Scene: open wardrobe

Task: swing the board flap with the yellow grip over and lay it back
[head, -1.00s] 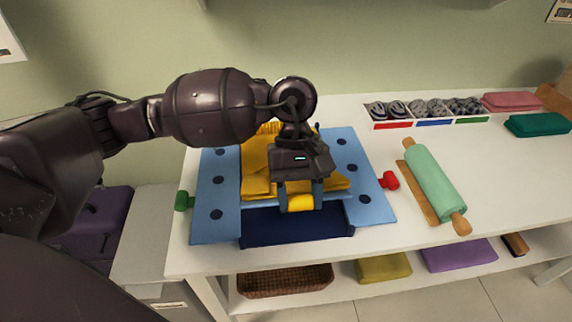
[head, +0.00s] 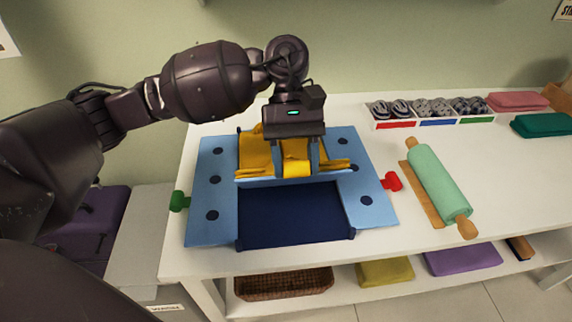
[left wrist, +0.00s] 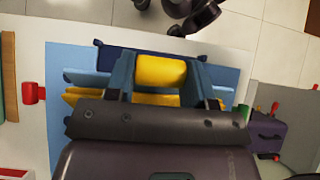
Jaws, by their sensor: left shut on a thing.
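The light-blue folding board (head: 208,222) lies on the white table, with a dark navy panel (head: 290,215) bare at its front middle. A yellow folded garment (head: 256,152) lies on the board's rear middle. My left gripper (head: 297,170) is shut on the yellow grip (head: 296,169) of the board flap, whose blue edge shows beneath it, raised over the navy panel's back edge. The yellow grip also fills the gap between my fingers in the left wrist view (left wrist: 160,72). The green grip (head: 179,201) and red grip (head: 392,181) stick out at the board's sides. My right gripper is not in view.
A green rolling pin (head: 438,182) lies on a wooden strip to the right of the board. A shelf below holds a basket (head: 284,283) and cloths.

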